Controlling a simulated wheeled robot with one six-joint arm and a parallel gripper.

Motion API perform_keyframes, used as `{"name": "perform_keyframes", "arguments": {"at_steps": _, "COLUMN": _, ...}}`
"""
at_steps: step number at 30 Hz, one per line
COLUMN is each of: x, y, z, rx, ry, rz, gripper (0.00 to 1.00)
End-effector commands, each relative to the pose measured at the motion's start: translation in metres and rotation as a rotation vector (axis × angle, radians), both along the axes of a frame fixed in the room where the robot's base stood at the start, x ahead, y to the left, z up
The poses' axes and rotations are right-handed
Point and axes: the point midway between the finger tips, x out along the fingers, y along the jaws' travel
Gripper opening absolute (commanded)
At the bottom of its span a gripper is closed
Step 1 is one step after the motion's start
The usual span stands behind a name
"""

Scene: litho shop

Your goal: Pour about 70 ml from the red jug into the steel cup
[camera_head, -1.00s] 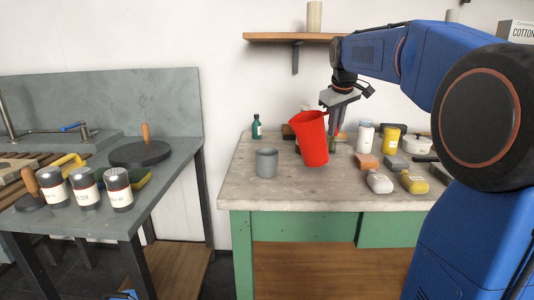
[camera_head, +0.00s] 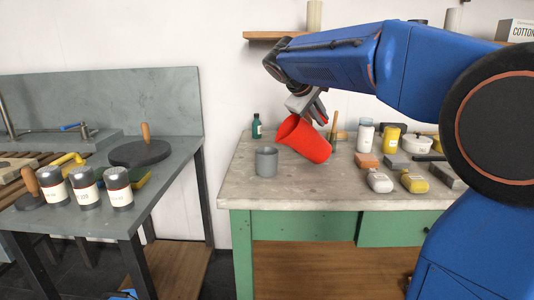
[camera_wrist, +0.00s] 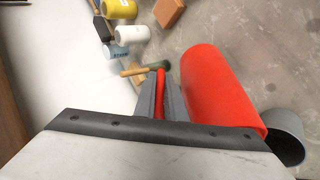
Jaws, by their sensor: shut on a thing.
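The red jug (camera_head: 306,142) is held above the bench, tilted to the left with its mouth toward the steel cup. My gripper (camera_head: 314,112) is shut on the red jug by its handle; the handle (camera_wrist: 160,92) shows between the fingers in the wrist view. The grey steel cup (camera_head: 266,163) stands upright on the bench, just left of the jug's mouth. In the wrist view the cup (camera_wrist: 286,130) is partly hidden behind the jug. No stream of liquid is visible, and the levels inside the jug and cup cannot be seen.
The bench top (camera_head: 245,190) is clear in front of the cup. A green bottle (camera_head: 256,126) stands behind it. To the right are a white bottle (camera_head: 365,136), a yellow container (camera_head: 391,138), a white pot (camera_head: 416,145) and an orange block (camera_head: 367,160).

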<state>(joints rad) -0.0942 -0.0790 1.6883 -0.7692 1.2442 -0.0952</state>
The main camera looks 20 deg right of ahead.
Motion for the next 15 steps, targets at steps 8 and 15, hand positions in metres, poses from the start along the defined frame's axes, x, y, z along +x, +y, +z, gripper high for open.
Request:
{"name": "perform_keyframes", "arguments": {"at_steps": 8, "x": 0.0001, "y": 0.0044, "z": 0.0037, "rx": -0.057, "ry": 0.0, "rz": 0.001, "gripper": 0.0}}
{"name": "perform_keyframes", "arguments": {"at_steps": 15, "x": 0.0004, "y": 0.0071, "z": 0.0053, "rx": -0.09, "ry": 0.001, "rz": 0.001, "gripper": 0.0}}
